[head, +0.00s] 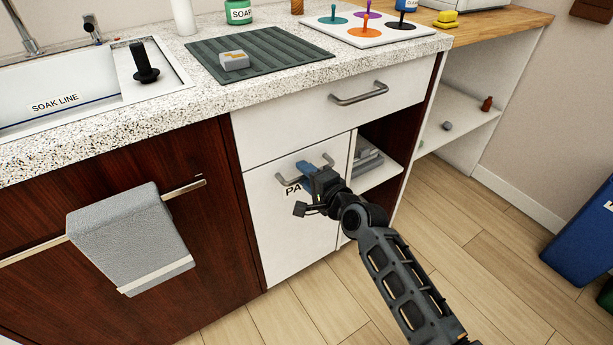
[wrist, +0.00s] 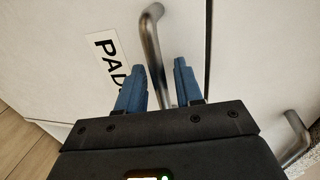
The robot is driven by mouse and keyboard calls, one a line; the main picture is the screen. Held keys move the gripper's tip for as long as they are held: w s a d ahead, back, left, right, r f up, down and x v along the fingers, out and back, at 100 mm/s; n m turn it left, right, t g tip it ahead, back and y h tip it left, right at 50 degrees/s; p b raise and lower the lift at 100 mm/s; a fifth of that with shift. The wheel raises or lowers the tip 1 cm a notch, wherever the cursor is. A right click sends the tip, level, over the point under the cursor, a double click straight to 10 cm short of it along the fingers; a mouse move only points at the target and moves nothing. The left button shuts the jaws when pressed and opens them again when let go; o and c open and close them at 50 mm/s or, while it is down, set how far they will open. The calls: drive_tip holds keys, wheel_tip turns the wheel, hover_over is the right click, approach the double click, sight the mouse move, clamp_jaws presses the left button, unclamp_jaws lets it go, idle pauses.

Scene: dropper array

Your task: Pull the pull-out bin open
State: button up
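The pull-out bin's white front (head: 292,232) is below the drawer, flush with the cabinet as far as I can see. Its label reads "PA" in the head view and "PAD" in the wrist view, with the rest hidden. Its grey bar handle (head: 328,159) runs across the top of the front and also shows in the wrist view (wrist: 152,38). My gripper (head: 305,168) is at this handle. In the wrist view its blue fingers (wrist: 158,82) are apart, one on each side of the bar, with narrow gaps visible; I see no firm grip.
A closed drawer with its own handle (head: 358,97) is just above. An open shelf niche (head: 375,175) is right of the bin. A grey towel (head: 130,238) hangs on a rail at left. The wooden floor (head: 310,315) before the bin is clear except for my arm.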

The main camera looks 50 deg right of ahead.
clamp_jaws()
idle(0.3)
idle(0.3)
